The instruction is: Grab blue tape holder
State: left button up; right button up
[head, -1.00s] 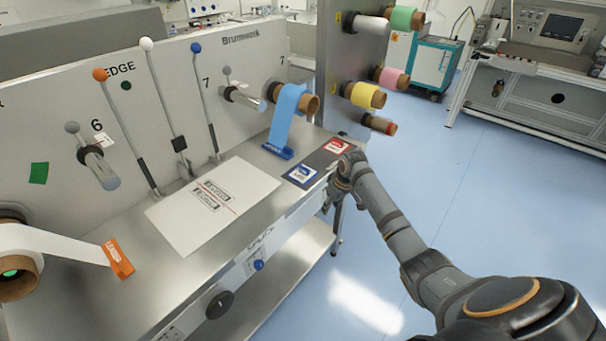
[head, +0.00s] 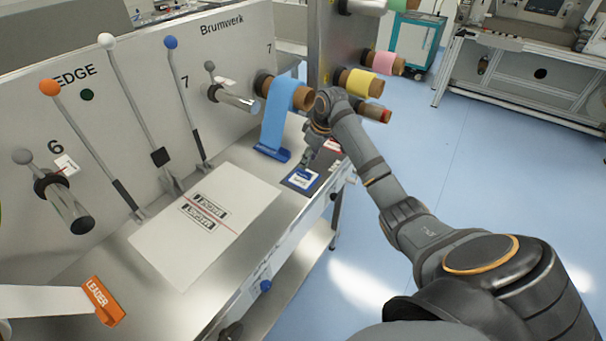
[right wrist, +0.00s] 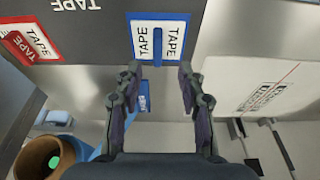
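The blue tape holder (head: 272,153) is a small blue bar at the free end of the blue tape (head: 278,115), resting on the metal worktop below its roll. In the right wrist view the blue holder (right wrist: 144,98) shows partly behind the left finger. My right gripper (head: 309,162) is to the right of the holder, above the dark mat. In the right wrist view it is open (right wrist: 160,82), with nothing between its fingers. The blue-framed TAPE label (head: 301,179) lies on the mat. My left gripper is not in view.
An orange LEADER holder (head: 103,301) ends a white strip at front left. A white printed sheet (head: 207,225) lies mid-worktop. Levers rise along the back panel. Yellow (head: 360,83) and pink (head: 380,61) rolls stick out behind my right arm. A red-framed label (right wrist: 30,40) is also on the mat.

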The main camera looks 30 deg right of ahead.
aim_at(305, 172)
jog(key=shift+w+f, duration=0.3)
jog(key=shift+f, duration=0.2)
jog(key=shift+w+f, duration=0.3)
jog(key=shift+f, duration=0.2)
jog(key=shift+a+f+p, duration=0.1)
jog(key=shift+f+p, duration=0.3)
jog(key=shift+f, duration=0.05)
jog(key=p+x, duration=0.1)
jog(key=x, duration=0.2)
jog(key=shift+f, duration=0.35)
jog(key=shift+w+f, duration=0.1)
jog(key=shift+f, duration=0.2)
jog(key=c, duration=0.7)
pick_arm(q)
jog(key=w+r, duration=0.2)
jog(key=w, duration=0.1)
pick_arm(e)
grip_shut()
